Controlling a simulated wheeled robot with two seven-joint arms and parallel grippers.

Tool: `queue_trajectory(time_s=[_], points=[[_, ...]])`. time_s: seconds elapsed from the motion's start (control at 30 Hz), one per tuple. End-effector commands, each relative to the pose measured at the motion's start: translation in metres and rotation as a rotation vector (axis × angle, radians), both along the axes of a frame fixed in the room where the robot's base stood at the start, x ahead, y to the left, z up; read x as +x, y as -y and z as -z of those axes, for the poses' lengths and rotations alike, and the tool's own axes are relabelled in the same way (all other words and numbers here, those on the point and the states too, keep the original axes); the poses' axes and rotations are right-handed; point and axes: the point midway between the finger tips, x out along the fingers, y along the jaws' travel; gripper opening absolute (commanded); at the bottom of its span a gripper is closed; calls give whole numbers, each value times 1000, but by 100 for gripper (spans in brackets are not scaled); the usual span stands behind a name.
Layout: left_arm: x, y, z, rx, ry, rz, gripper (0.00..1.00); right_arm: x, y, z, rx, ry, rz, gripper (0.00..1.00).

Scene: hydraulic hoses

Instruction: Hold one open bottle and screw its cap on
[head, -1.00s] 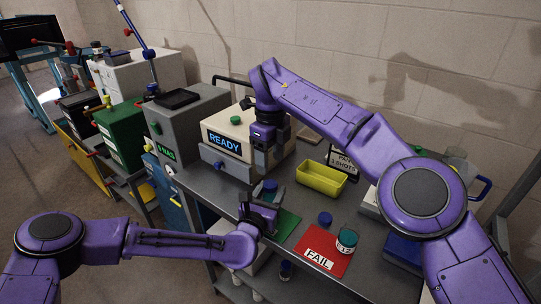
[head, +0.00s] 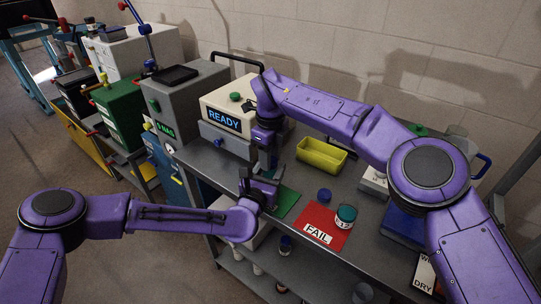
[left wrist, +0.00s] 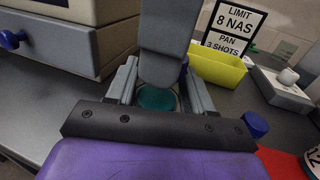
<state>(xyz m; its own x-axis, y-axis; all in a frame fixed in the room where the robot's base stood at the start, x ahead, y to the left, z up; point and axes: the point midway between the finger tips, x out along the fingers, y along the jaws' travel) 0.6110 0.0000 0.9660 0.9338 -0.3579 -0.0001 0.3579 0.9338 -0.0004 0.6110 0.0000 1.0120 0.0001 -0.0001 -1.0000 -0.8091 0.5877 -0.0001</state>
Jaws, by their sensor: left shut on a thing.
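My left gripper (head: 262,190) is shut on an open bottle, whose teal contents (left wrist: 157,98) show between the fingers in the left wrist view. The bottle is hidden in the head view. My right gripper (head: 267,155) points down from above, directly over the bottle and close to its mouth. It also shows in the left wrist view (left wrist: 166,50). A small dark blue patch shows beside its fingers there; I cannot tell whether it is a held cap. A blue cap (head: 324,195) lies on the bench beside another bottle (head: 345,215) on the red FAIL mat (head: 312,234).
A green mat (head: 287,204) lies beside the left gripper. A yellow bin (head: 320,168) stands behind, and the READY machine (head: 228,128) stands to the left. Bottles stand on the shelf below. The bench around the blue cap is mostly clear.

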Motion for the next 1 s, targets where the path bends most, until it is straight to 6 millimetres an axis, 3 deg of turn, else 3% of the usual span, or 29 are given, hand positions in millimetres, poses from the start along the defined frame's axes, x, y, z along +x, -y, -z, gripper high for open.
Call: queue_trajectory(time_s=[0.17,0.3,0.43,0.47,0.53,0.83,1.0], points=[[0,0,0,0,0,0,0,0,0,0,0,0,7,3],[0,0,0,0,0,0,0,0,0,0,1,-1,155,3],[0,0,0,0,0,0,0,0,0,0,1,-1,148,3],[0,0,0,0,0,0,0,0,0,0,1,-1,148,46],[0,0,0,0,0,0,0,0,0,0,0,0,148,68],[0,0,0,0,0,0,0,0,0,-2,0,0,147,69],[0,0,0,0,0,0,0,1,0,-24,1,3,149,69]])
